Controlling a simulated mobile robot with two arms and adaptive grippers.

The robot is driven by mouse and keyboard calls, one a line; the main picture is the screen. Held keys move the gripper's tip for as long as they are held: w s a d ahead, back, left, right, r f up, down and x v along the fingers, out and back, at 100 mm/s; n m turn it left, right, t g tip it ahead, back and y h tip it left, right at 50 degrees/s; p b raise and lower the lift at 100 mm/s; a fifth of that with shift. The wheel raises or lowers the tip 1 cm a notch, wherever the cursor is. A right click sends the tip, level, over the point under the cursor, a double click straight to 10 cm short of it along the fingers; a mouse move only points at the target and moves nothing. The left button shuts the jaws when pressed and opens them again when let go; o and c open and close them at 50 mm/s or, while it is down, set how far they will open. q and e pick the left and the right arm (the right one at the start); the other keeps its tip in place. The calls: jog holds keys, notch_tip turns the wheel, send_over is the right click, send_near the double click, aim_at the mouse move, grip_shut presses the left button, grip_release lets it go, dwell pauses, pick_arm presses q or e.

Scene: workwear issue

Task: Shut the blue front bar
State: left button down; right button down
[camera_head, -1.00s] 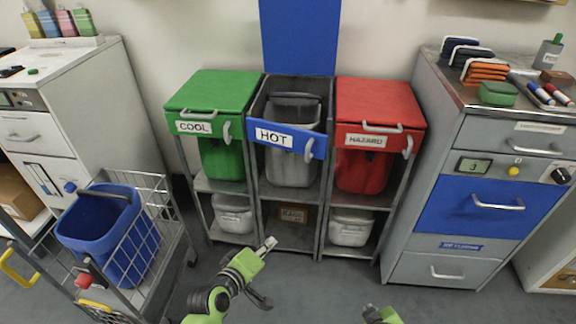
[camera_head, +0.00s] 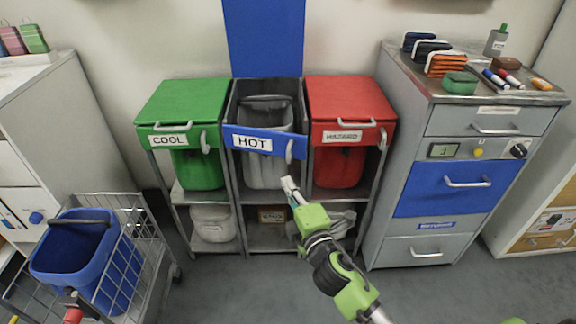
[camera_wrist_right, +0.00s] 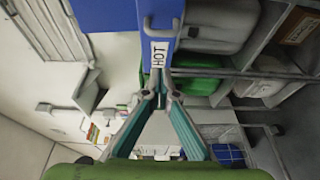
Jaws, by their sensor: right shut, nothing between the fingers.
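The blue front bar (camera_head: 231,139), with a white HOT label and a pale upright handle (camera_head: 290,151) near its right end, crosses the front of the middle bay. Its right end seems to stand out in front of the frame; the exact gap cannot be told. My left gripper is not seen.
A green COOL bay (camera_head: 184,97) stands left of the middle bay and a red HAZARD bay (camera_head: 348,97) right. A wire trolley (camera_head: 150,245) with a blue bucket (camera_head: 75,262) is at lower left. A grey drawer cabinet (camera_head: 392,180) stands right. Floor in front is open.

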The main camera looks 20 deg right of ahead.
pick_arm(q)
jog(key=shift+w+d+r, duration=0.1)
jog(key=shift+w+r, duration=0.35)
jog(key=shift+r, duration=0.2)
pick_arm(e)
jog(key=w+d, duration=0.2)
jog(key=w, duration=0.5)
jog(key=shift+w+d+f, duration=0.15)
jog(key=shift+w+d, duration=0.15)
jog(key=shift+w, duration=0.05)
